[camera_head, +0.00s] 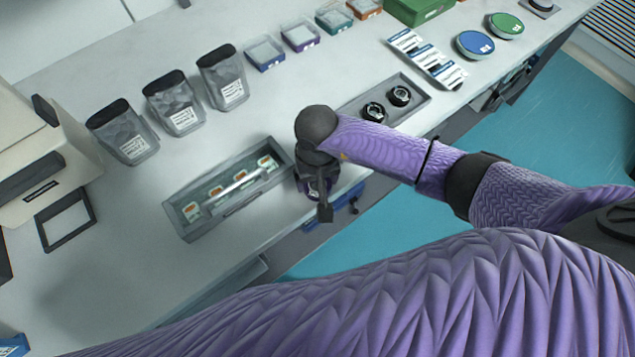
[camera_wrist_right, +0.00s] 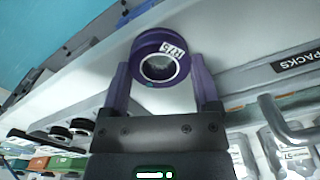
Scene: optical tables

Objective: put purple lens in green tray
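The purple lens (camera_wrist_right: 143,45), a ring with an R75 label, sits between the fingertips of my right gripper (camera_wrist_right: 160,72) in the right wrist view. The fingers touch its two sides. In the head view this gripper (camera_head: 320,198) points down by the table's front edge, right of a clear grey case; the lens (camera_head: 314,188) is mostly hidden there by the wrist. A green container (camera_head: 425,10) stands at the top edge, partly cut off; its inside cannot be seen. A smaller teal-green tray (camera_head: 334,19) is left of it. My left gripper is not in view.
The clear grey case (camera_head: 180,222) holds several cards and has a metal handle. A grey tray (camera_head: 425,108) holds two black lenses (camera_head: 375,112).

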